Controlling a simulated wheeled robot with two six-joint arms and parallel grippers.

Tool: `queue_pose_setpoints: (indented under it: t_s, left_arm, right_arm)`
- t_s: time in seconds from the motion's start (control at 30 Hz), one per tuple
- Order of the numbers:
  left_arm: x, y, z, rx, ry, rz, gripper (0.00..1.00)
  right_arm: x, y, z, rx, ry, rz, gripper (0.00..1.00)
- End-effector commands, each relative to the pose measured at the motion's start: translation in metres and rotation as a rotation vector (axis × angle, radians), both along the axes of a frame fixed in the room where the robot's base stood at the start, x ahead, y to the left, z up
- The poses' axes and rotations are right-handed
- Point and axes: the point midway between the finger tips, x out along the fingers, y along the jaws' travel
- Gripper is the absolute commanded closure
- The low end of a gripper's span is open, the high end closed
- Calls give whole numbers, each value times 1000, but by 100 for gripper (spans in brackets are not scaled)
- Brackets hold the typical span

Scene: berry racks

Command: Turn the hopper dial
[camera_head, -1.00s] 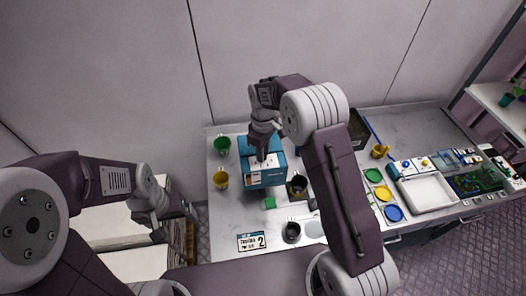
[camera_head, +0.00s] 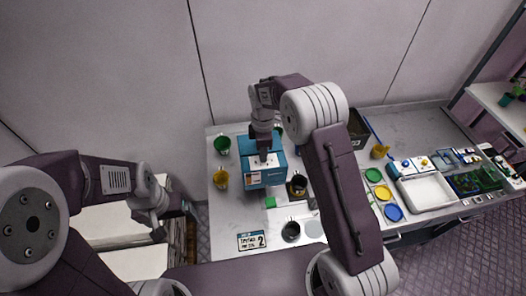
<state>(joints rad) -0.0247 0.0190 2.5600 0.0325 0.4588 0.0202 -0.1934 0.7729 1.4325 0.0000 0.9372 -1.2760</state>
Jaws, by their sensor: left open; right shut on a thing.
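A blue box-shaped hopper (camera_head: 277,178) with a white top panel stands on the table, left of its middle. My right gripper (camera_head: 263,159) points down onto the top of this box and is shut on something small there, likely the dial. The dial itself is hidden by the fingers. My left gripper (camera_head: 158,236) is open and empty, low at the left, off the table and well apart from the hopper.
Green (camera_head: 222,146) and yellow (camera_head: 220,179) mugs stand left of the hopper. Dark cups (camera_head: 291,232) stand in front and right of it. A card marked 2 (camera_head: 252,241) lies at the front. Coloured discs (camera_head: 383,193) and a white tray (camera_head: 428,194) lie to the right.

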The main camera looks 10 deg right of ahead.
Motion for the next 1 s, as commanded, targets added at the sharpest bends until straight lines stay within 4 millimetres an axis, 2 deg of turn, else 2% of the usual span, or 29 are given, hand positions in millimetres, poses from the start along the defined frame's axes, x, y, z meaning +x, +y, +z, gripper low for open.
queue_pose_setpoints:
  t_s: [0.47, 0.5, 0.57, 0.87, 1.0]
  left_arm:
    - [0, 0, 0, 0, 0, 0, 13]
    - [0, 0, 0, 0, 0, 0, 13]
    - [0, 0, 0, 0, 0, 0, 13]
    - [0, 0, -1, 0, 0, 0, 13]
    - [0, 0, -12, 0, 0, 0, 13]
  right_arm:
    - [2, 0, 2, 1, -7, 11, 100]
    - [2, 0, 2, 1, -8, 11, 68]
    - [2, 0, 2, 1, -7, 11, 54]
    - [1, 0, 2, 1, -3, 11, 54]
    - [2, 0, 18, 2, -9, 10, 54]
